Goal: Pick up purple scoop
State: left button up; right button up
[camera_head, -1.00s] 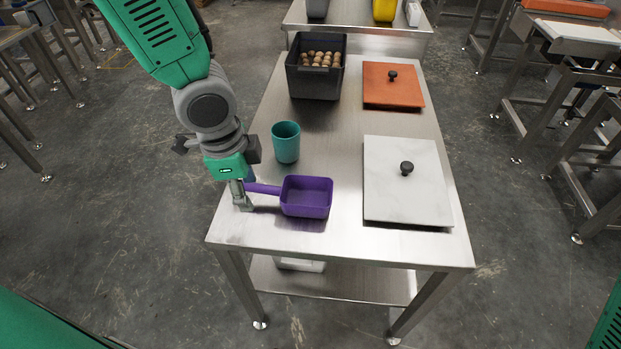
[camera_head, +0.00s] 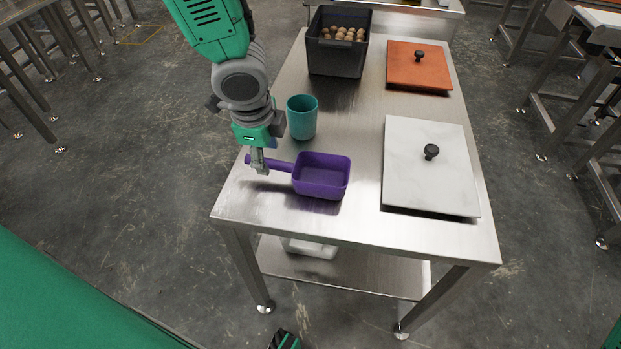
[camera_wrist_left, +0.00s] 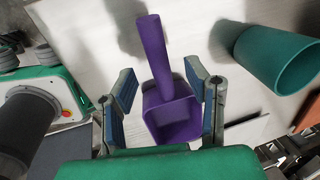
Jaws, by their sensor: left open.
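The purple scoop (camera_head: 320,176) lies on the steel table near its front left, its square bowl to the right and its handle pointing left. My left gripper (camera_head: 260,163) is at the handle, its fingers pointing down. In the left wrist view the scoop (camera_wrist_left: 172,118) shows between the two fingers of my left gripper (camera_wrist_left: 160,88), which are spread wide with gaps on both sides. The handle stands up the middle of that view. My right gripper is not in view; a dark and green part of mine shows at the bottom edge.
A teal cup (camera_head: 302,118) stands just behind the scoop, close to my left arm. A white lidded panel (camera_head: 430,175) lies to the right, an orange one (camera_head: 418,72) behind it. A black bin (camera_head: 337,60) of brown round items stands at the back.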

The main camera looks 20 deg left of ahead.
aim_at(269, 160)
pick_arm(q)
jog(key=f, duration=0.2)
jog(key=f+b, duration=0.1)
jog(key=f, duration=0.1)
jog(key=shift+w+a+b, duration=0.1)
jog(key=shift+w+b, duration=0.2)
jog(key=shift+w, duration=0.1)
jog(key=shift+r, duration=0.15)
grip_shut()
notch_tip(269, 160, up, 10)
jog(key=p, duration=0.5)
